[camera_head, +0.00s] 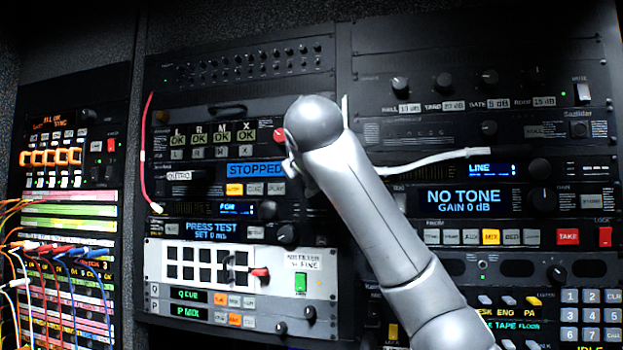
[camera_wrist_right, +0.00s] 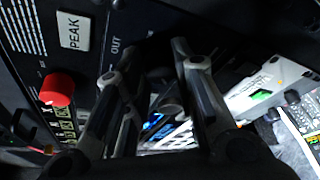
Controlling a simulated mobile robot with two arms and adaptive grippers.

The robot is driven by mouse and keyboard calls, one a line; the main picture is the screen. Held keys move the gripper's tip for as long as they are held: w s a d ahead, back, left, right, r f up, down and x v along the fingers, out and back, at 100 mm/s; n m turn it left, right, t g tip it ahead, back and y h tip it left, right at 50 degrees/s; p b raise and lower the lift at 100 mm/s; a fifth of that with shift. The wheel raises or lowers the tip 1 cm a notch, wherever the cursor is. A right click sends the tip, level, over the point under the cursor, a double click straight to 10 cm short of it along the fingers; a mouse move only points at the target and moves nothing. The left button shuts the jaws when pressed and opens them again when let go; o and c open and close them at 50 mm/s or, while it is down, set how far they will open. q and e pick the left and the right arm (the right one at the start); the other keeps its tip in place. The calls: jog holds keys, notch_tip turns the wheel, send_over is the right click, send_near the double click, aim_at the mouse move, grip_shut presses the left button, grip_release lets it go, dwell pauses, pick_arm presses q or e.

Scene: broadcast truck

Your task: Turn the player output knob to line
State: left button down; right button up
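The player panel shows a blue STOPPED display (camera_head: 255,170) with a row of buttons below it, in the middle rack in the head view. My right gripper (camera_head: 300,165) is in front of the right end of this panel, mostly hidden behind my own arm. In the right wrist view its two fingers (camera_wrist_right: 152,58) stand apart, facing a dark panel with an OUT label (camera_wrist_right: 115,47). I cannot make out the player output knob; the arm covers that area. Whether the fingers touch anything is unclear. My left gripper is not in view.
A red knob (camera_wrist_right: 57,90) and a PEAK label (camera_wrist_right: 75,32) are close beside the fingers. A white cable (camera_head: 435,160) crosses the right rack near a LINE display (camera_head: 480,169) and its knob (camera_head: 540,168). Patch cables (camera_head: 55,248) hang at the left.

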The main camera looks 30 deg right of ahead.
jog(key=c, duration=0.3)
jog(key=shift+f, duration=0.1)
